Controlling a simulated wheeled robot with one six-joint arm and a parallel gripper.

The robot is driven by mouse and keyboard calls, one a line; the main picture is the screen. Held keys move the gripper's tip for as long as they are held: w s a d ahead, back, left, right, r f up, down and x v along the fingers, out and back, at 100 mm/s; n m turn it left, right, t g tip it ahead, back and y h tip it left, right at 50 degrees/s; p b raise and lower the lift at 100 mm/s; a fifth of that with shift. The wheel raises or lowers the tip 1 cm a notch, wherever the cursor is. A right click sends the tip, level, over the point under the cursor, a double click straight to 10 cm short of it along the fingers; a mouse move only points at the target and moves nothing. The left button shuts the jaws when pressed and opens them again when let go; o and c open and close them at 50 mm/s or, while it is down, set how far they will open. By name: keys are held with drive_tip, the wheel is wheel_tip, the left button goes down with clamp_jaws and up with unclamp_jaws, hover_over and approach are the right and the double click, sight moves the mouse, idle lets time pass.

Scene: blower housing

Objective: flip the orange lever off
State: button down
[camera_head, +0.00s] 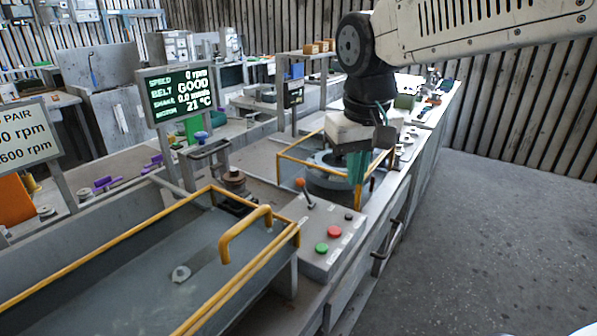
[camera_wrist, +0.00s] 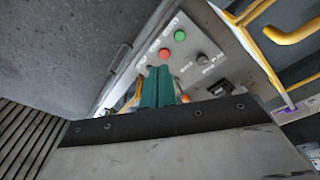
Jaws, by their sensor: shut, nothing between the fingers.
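The orange lever (camera_head: 301,184) stands on the top of a grey control box (camera_head: 313,260), its ball-shaped knob leaning toward the upper left on a thin rod. In the wrist view an orange knob (camera_wrist: 185,99) shows just right of my fingers, partly hidden by the gripper body. My gripper (camera_head: 357,180) has teal fingers pointing down, to the right of and beyond the lever in the head view. In the wrist view my gripper (camera_wrist: 158,69) has its fingers together, with nothing between them. I see no contact with the lever.
The box also carries a red button (camera_head: 334,232), a green button (camera_head: 322,247) and a black knob (camera_head: 348,217). A yellow-railed grey cover (camera_head: 130,270) with a handle lies left. A yellow guard rail (camera_head: 298,160) stands near my gripper. Open floor lies right.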

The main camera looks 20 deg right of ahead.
drive_tip(key=w, duration=1.3)
drive_tip(key=h, duration=0.1)
hover_over(306, 193)
drive_tip(key=w+a, duration=0.2)
drive_tip(key=w, duration=0.4)
drive_tip(key=shift+m+t, duration=0.3)
drive_tip(key=shift+m, duration=0.1)
drive_tip(key=x, duration=0.4)
drive_tip(key=shift+s+a, duration=0.2)
drive_tip(key=shift+s, duration=0.1)
drive_tip(key=shift+f, duration=0.15)
drive_tip(key=f, duration=0.6)
drive_tip(key=s+d+f, duration=0.1)
drive_tip(key=f, duration=0.2)
drive_tip(key=shift+s, duration=0.55)
